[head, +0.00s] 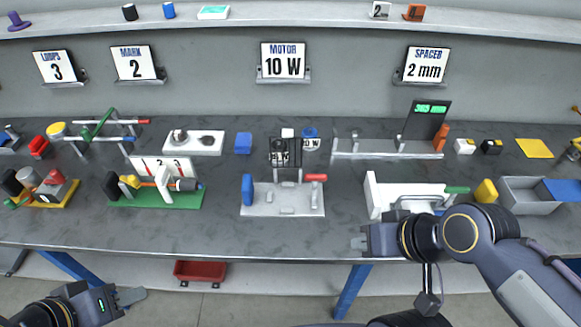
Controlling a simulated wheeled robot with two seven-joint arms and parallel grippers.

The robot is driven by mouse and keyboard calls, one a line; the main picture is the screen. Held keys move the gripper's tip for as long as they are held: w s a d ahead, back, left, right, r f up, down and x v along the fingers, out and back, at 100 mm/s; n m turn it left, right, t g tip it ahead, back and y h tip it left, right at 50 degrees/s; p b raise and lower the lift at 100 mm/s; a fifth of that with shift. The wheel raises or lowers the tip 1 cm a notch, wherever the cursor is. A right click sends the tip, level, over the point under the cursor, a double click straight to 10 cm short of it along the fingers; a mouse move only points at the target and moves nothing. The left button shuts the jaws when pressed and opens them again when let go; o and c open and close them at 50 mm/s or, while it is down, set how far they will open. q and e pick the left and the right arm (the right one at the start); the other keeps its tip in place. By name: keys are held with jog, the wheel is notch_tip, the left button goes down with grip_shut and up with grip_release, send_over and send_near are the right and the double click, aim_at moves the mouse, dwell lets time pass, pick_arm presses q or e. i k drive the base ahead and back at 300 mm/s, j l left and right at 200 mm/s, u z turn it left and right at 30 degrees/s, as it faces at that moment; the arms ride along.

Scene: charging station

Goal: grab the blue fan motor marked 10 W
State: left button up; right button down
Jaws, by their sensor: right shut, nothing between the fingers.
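The blue fan motor marked 10 W (309,142) stands on the bench behind the grey fixture, below the MOTOR 10 W sign (283,62). Its top is blue and its white label faces me. A black motor (283,153) with a label stands just to its left and slightly nearer. My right gripper (359,243) is shut and empty over the bench's front edge, to the right of and nearer than the motor. My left gripper (128,299) is low at the bottom left, in front of the bench and far from the motor; its finger opening is unclear.
A grey fixture (283,206) with a blue block and red handle lies in front of the motors. A white fixture (409,197) with a green handle is right of it. A blue block (243,143) stands left of the motors. Signs line the back wall.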

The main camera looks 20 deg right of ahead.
aim_at(311, 140)
jog(key=i+l+u, duration=0.2)
jog(key=u, duration=0.2)
jog(key=i+l+u, duration=0.15)
jog(key=l+u, duration=0.25)
